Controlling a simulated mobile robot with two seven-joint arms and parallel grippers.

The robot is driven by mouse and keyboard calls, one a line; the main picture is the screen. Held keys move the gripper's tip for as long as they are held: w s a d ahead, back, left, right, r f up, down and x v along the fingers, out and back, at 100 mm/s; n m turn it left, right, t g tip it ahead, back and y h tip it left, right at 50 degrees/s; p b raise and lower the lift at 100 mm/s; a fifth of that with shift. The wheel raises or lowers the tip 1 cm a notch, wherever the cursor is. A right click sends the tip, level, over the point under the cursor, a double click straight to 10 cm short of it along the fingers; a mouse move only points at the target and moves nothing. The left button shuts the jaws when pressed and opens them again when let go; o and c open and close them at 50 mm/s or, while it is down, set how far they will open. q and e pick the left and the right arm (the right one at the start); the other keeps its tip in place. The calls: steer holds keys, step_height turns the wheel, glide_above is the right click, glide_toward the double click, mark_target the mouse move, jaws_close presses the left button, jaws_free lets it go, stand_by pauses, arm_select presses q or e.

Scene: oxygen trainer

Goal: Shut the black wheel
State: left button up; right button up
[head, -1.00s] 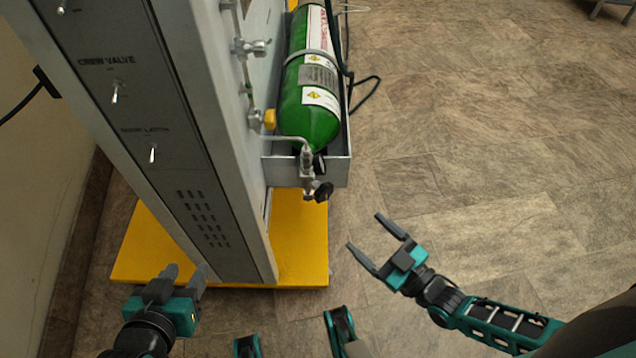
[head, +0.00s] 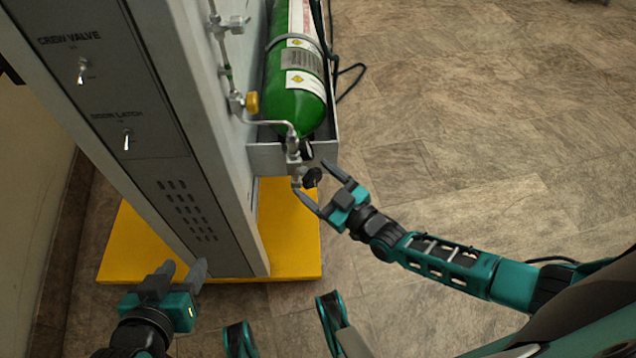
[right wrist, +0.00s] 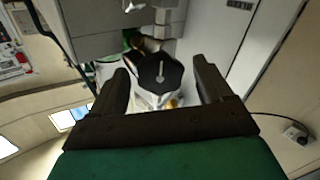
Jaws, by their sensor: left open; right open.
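The black wheel (head: 312,178) sits on the valve fitting below the neck of the green oxygen cylinder (head: 296,103). My right gripper (head: 311,176) is open, its two fingertips on either side of the wheel. In the right wrist view the dark, many-sided wheel face (right wrist: 158,73) with a pale mark shows between the open fingers (right wrist: 163,82), with a gap on both sides. I cannot see either finger touching it. My left gripper (head: 184,266) is open and empty, low in front of the cabinet.
The grey cabinet (head: 185,195) with switches stands on a yellow base (head: 292,240). A grey bracket (head: 265,158) carries the cylinder, with metal tubing and a yellow fitting (head: 252,103) beside it. A black hose (head: 352,82) hangs behind. The floor at right is clear.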

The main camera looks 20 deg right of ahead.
steer(key=c, duration=1)
steer(key=shift+c, duration=0.2)
